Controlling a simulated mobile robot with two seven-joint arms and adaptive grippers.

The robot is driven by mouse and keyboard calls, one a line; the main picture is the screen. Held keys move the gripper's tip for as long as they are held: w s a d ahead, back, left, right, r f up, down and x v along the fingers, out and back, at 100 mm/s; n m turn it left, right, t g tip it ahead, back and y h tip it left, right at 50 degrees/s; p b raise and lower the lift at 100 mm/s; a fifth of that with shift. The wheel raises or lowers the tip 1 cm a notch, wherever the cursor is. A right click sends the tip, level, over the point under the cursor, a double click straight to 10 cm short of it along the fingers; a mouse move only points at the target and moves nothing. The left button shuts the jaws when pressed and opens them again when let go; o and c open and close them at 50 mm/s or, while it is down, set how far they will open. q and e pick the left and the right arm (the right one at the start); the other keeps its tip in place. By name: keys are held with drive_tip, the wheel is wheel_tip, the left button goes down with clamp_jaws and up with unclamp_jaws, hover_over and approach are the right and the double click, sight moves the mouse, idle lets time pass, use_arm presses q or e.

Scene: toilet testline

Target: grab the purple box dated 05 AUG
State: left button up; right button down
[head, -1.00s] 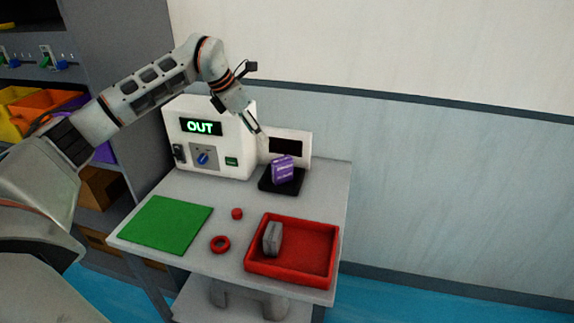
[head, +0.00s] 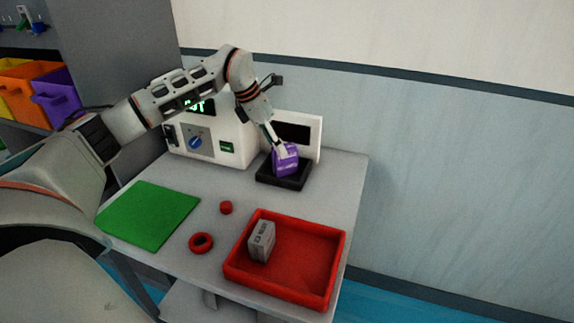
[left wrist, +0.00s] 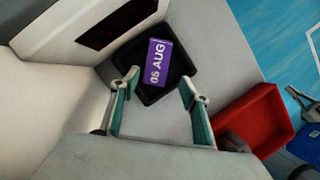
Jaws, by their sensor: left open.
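The purple box (head: 285,163) stands on a black tray (head: 268,182) in front of the white machine. In the left wrist view the purple box (left wrist: 159,64) shows the print "05 AUG" and lies between and beyond the two fingertips. My left gripper (head: 279,148) is open above the box, its fingers overlapping the box's upper part in the head view. In the left wrist view my left gripper (left wrist: 160,88) has its fingers wide apart with nothing between the pads. I cannot tell whether a finger touches the box.
The white machine (head: 215,145) stands close behind the tray. A red tray (head: 310,262) holds a grey box (head: 262,241). A green mat (head: 150,214), a red ring (head: 201,243) and a small red cylinder (head: 226,207) lie on the table.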

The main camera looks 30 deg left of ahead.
sight(285, 158)
use_arm(q)
drive_tip(key=x, duration=0.5)
drive_tip(key=b+x, duration=0.1)
drive_tip(key=x, duration=0.1)
drive_tip(key=shift+w+a+f, duration=0.15)
drive_tip(key=shift+w+f, duration=0.1)
drive_tip(key=shift+w, duration=0.25)
drive_tip(key=shift+r, duration=0.1)
clamp_jaws()
